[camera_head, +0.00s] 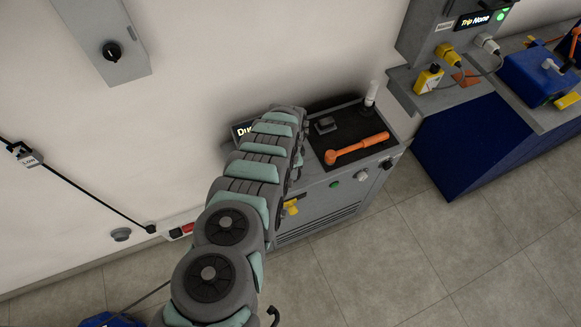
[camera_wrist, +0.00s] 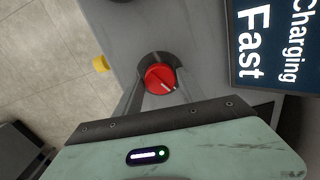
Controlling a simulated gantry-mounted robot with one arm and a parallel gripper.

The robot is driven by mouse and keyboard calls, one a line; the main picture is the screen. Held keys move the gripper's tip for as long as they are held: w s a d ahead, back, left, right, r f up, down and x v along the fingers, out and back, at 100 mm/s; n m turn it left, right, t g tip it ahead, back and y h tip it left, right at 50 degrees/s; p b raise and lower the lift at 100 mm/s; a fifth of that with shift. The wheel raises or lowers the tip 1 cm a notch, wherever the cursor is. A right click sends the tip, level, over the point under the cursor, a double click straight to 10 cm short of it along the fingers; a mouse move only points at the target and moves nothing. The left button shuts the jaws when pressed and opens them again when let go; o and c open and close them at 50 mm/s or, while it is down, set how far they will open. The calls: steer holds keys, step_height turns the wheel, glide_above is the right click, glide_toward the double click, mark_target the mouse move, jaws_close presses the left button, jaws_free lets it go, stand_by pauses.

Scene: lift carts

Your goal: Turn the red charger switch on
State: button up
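The red charger switch (camera_wrist: 161,78) is a round red knob with a pale pointer line, set in a dark round mount on a grey panel. Its pointer slants toward the lower right of the wrist view. My gripper (camera_wrist: 160,97) reaches in from the bottom of that view, its teal housing and dark plate low in the picture. Grey finger-like shapes end close to the knob; whether they touch it or how far apart they are is unclear. In the head view my arm covers the gripper and the red switch.
A display (camera_wrist: 268,45) reading "Charging Fast" is close to the right of the switch. A yellow knob (camera_wrist: 101,64) sticks out at the left. In the head view, an orange wrench (camera_head: 357,149) lies on the charger's top (camera_head: 322,185). Open floor lies in front.

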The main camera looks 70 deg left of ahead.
steer(key=o, duration=0.3)
steer(key=shift+r, duration=0.1)
step_height(320, 180, up, 11)
steer(key=shift+f, duration=0.2)
stand_by(0.6)
stand_by(0.6)
